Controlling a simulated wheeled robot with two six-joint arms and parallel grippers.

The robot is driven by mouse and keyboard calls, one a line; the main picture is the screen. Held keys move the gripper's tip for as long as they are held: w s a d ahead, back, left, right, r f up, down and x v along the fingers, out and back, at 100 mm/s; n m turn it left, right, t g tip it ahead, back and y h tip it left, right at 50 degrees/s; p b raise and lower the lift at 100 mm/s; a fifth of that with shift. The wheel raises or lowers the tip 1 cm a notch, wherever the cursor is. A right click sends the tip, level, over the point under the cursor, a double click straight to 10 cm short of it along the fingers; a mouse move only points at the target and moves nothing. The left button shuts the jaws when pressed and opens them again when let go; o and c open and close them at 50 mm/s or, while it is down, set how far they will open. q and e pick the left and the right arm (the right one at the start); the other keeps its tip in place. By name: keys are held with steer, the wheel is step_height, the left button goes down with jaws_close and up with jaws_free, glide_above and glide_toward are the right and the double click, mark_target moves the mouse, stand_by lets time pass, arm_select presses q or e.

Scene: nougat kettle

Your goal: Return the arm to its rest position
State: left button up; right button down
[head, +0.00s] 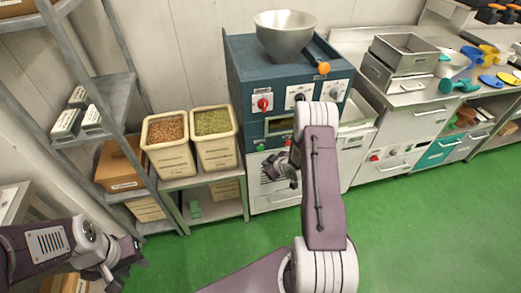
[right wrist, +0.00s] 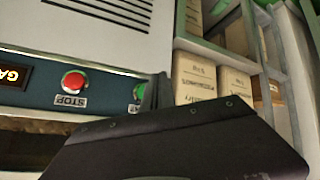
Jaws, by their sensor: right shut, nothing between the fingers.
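My right arm reaches up the middle of the head view, in front of the blue kettle machine (head: 245,65). My right gripper (head: 272,168) is in front of the machine's pale lower front, partly overlapped by my own arm. In the right wrist view its dark fingers (right wrist: 155,92) are shut and empty. That view also shows a red STOP button (right wrist: 74,81) and a green button (right wrist: 139,91), upside down; I cannot tell whether the fingers touch the green one. My left gripper (head: 128,265) is at lower left, over the floor; its opening is unclear.
A metal bowl (head: 285,33) tops the machine. Bins of brown nuts (head: 166,128) and green nuts (head: 212,122) stand on a low shelf to its left, beside a grey rack (head: 115,85). Counters with steel trays (head: 404,50) and colored scoops run right. Green floor (head: 410,230) is free.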

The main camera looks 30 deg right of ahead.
steer(key=w+a+r+n+t+p, duration=0.1)
steer(key=w+a+r, duration=0.1)
steer(key=a+r, duration=0.35)
steer(key=w+a+r+n+p, duration=0.1)
steer(key=a+r, duration=0.2)
steer(key=r, duration=0.6)
steer(key=w+a+r+t+p, duration=0.15)
steer(key=a+r, duration=0.25)
steer(key=r, duration=0.4)
steer(key=s+a+r+m+g, duration=0.2)
steer(key=s+a+r+g, duration=0.1)
steer(key=s, duration=0.6)
steer(key=s+f+m+g, duration=0.2)
steer(key=s+f+g, duration=0.1)
steer(key=s, duration=0.6)
steer(key=s+f+m+g, duration=0.3)
steer(key=s+f+g, duration=0.1)
steer(key=s, duration=0.6)
steer(key=shift+g+h, duration=0.3)
steer(key=shift+g, duration=0.05)
steer(key=shift+d, duration=0.15)
